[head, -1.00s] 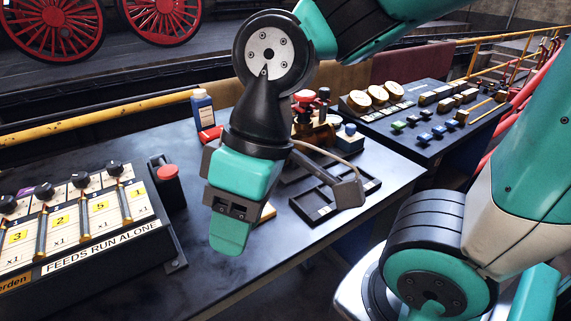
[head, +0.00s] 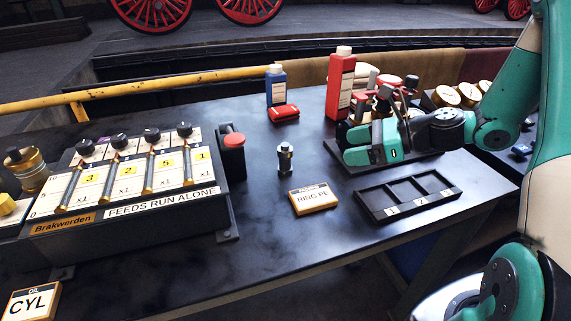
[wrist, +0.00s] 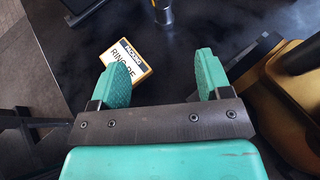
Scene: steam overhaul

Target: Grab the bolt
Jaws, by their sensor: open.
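A small upright metal piece with a dark band and dark base, likely the bolt (head: 285,158), stands on the dark bench in the middle of the head view. Its lower end also shows at the top edge of the wrist view (wrist: 162,12), with the rest cut off. My gripper (head: 358,145) is to the right of it in the head view, fingers pointing left. In the wrist view, my gripper (wrist: 164,72) is open with nothing between its fingertips, and the metal piece lies beyond them, apart.
A "RING PE" packing box (head: 314,198) lies near the metal piece. A black compartment tray (head: 408,197) is at right. A lever console (head: 130,185) and red-topped block (head: 232,150) stand left. Red (head: 340,85) and blue (head: 276,88) bottles stand behind. Bench is clear around the metal piece.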

